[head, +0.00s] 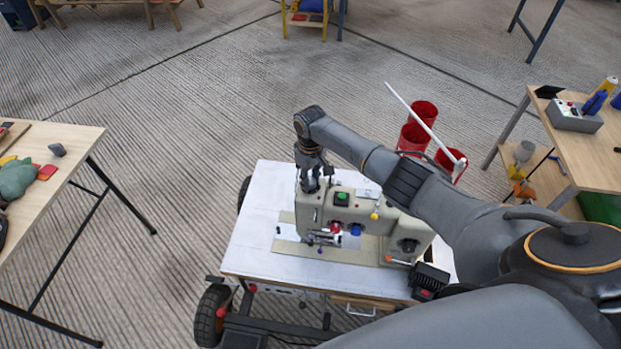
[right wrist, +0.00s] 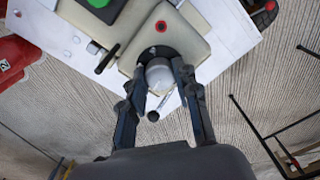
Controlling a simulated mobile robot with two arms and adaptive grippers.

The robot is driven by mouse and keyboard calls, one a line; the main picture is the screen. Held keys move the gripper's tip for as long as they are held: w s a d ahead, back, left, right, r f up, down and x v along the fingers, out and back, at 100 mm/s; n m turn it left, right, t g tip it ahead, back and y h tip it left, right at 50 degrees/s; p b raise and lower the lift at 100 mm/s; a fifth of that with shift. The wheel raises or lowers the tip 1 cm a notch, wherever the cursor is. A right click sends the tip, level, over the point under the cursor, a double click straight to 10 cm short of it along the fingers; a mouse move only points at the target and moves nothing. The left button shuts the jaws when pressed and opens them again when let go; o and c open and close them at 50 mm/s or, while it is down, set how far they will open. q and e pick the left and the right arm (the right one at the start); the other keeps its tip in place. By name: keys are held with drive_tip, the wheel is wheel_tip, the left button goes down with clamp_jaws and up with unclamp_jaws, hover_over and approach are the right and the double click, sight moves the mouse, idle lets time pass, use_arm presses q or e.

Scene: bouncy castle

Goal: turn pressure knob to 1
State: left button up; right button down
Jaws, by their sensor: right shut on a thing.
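A beige sewing machine (head: 360,212) stands on a white-topped cart (head: 262,235) in the head view; part of its body (right wrist: 190,22) fills the top of the right wrist view. My right gripper (head: 314,184) reaches down onto the machine's left end. In the right wrist view my right gripper (right wrist: 160,72) has its two fingers on either side of a round grey knob (right wrist: 159,79), shut on it. This appears to be the pressure knob. In the head view the gripper hides it, and I cannot read any number on it. My left gripper is not in view.
Red bins (head: 413,138) stand behind the cart. Wooden tables stand at the left (head: 75,138) and right (head: 590,145). Open floor lies left of the cart.

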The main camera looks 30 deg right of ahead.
drive_tip(key=n, duration=0.5)
drive_tip(key=shift+n, duration=0.3)
drive_tip(key=n, duration=0.5)
drive_tip(key=shift+b, duration=0.4)
drive_tip(key=n+b, duration=0.1)
drive_tip(key=n, duration=0.4)
drive_tip(key=shift+n, duration=0.4)
drive_tip(key=n, duration=0.4)
drive_tip(key=shift+n+b, duration=0.4)
drive_tip(key=c, duration=1)
unclamp_jaws()
